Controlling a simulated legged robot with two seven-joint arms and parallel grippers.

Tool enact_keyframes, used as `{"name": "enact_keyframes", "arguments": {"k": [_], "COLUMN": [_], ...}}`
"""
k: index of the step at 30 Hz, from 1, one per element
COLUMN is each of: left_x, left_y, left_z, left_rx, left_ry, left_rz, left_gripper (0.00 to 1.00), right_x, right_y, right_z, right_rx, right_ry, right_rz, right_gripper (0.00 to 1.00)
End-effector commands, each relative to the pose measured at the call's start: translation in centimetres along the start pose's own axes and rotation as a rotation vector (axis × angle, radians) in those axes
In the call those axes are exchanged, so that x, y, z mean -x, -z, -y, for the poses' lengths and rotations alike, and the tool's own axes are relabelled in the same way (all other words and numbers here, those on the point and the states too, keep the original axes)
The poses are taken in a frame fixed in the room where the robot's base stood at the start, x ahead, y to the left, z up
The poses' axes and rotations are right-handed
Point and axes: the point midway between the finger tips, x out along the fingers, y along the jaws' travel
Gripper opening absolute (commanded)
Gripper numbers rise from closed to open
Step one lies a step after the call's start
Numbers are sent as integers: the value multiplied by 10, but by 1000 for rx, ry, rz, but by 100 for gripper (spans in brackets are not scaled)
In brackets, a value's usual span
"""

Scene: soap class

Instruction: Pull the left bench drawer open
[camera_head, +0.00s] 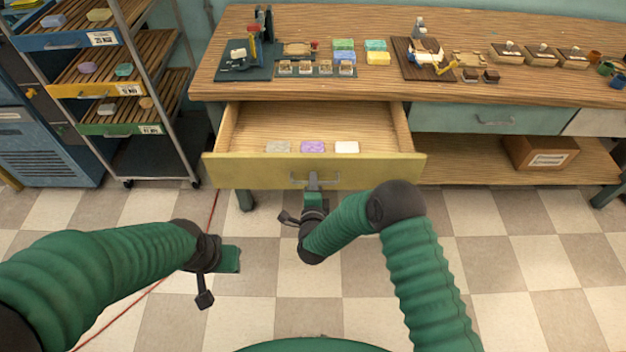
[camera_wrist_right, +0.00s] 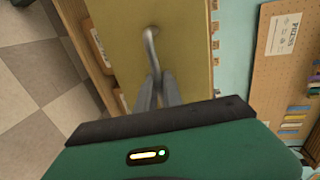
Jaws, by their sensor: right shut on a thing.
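The left bench drawer (camera_head: 240,170) has a yellow front and stands pulled out from the wooden bench. Three soap bars lie inside it along the front: a grey one (camera_head: 279,147), a purple one (camera_head: 313,147) and a white one (camera_head: 347,147). My right gripper (camera_head: 313,182) is at the middle of the drawer front, shut on the metal handle (camera_head: 298,178). In the right wrist view its fingers (camera_wrist_right: 158,88) meet the handle (camera_wrist_right: 150,45) on the yellow front. My left gripper (camera_head: 232,259) hangs over the floor at the left, away from the drawer; its fingers are not clear.
The bench top (camera_head: 215,85) holds soap bars, trays and tools. A closed green drawer (camera_head: 470,119) and an open shelf with a cardboard box (camera_head: 540,152) are at the right. A wheeled rack (camera_head: 150,165) stands at the left. The tiled floor in front is clear.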

Motion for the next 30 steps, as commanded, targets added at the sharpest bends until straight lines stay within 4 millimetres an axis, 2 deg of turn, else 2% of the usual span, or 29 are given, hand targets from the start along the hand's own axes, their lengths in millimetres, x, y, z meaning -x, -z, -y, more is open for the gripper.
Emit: {"name": "enact_keyframes", "arguments": {"k": [11,12,16,26,30], "left_x": [0,0,0,1,5], "left_y": [0,0,0,0,1], "left_z": [0,0,0,0,0], "left_rx": [0,0,0,0,0], "left_ry": [0,0,0,0,0], "left_rz": [0,0,0,0,0], "left_gripper": [36,36,36,36,36], "right_x": [1,1,1,4,22], "right_y": [0,0,0,0,-1], "right_z": [-4,-4,-3,0,0], "right_rx": [1,1,1,0,0], "right_ry": [-8,-9,-6,-1,-3], "right_rz": [0,0,0,0,1], "right_gripper": [0,16,33,33,33]}}
